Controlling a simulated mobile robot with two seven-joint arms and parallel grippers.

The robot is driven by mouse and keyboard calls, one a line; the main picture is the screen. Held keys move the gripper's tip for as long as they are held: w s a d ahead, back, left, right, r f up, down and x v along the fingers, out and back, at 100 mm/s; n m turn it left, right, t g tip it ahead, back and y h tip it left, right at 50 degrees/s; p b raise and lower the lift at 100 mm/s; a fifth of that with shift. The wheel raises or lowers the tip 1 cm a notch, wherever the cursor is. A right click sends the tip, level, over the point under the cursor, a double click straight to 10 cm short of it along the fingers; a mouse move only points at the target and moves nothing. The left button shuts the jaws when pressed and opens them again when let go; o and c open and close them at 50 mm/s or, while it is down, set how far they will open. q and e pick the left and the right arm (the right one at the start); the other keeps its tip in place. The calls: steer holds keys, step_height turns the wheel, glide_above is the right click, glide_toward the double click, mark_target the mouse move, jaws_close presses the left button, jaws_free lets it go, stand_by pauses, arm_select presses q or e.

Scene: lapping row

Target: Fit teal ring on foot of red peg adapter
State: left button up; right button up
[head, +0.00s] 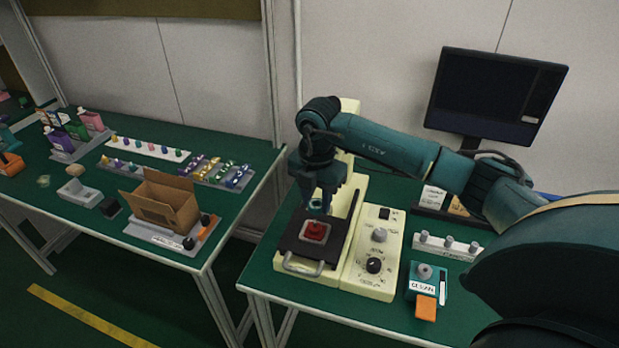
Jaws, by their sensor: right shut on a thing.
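The red peg adapter (315,232) sits on a pale square plate in the middle of the dark platform of the cream machine. My right gripper (317,204) points down above and just behind the adapter, apart from it. It is shut on the teal ring (315,205), a small light-teal bit at the fingertips that is mostly hidden by the fingers. The adapter's foot cannot be made out at this size. My left gripper is not in view.
The cream machine (371,276) has knobs right of the platform and a metal handle (302,268) in front. A teal box (426,276) with an orange part stands farther right. A monitor (495,97) stands behind. The left table holds a cardboard box (162,202) and several small racks.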

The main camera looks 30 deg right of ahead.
steer(key=m, duration=0.1)
steer(key=w+r+m, duration=0.1)
steer(key=m, duration=0.1)
steer(key=shift+w+d, duration=0.15)
steer(key=shift+d, duration=0.2)
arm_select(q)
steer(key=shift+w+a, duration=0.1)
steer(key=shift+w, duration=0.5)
arm_select(e)
steer(key=shift+w+d+r+m, duration=0.1)
steer(key=shift+w+m, duration=0.1)
steer(key=shift+m, duration=0.6)
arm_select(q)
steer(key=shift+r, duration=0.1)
arm_select(e)
steer(key=shift+f+b, duration=0.45)
steer(key=shift+f, duration=0.4)
steer(key=shift+f+b, duration=0.5)
steer(key=shift+f, duration=0.25)
steer(key=shift+f+b, duration=0.8)
steer(key=shift+f, duration=0.45)
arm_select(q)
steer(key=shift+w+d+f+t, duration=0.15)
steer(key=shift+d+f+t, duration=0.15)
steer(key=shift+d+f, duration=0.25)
arm_select(e)
steer(key=shift+f, duration=0.1)
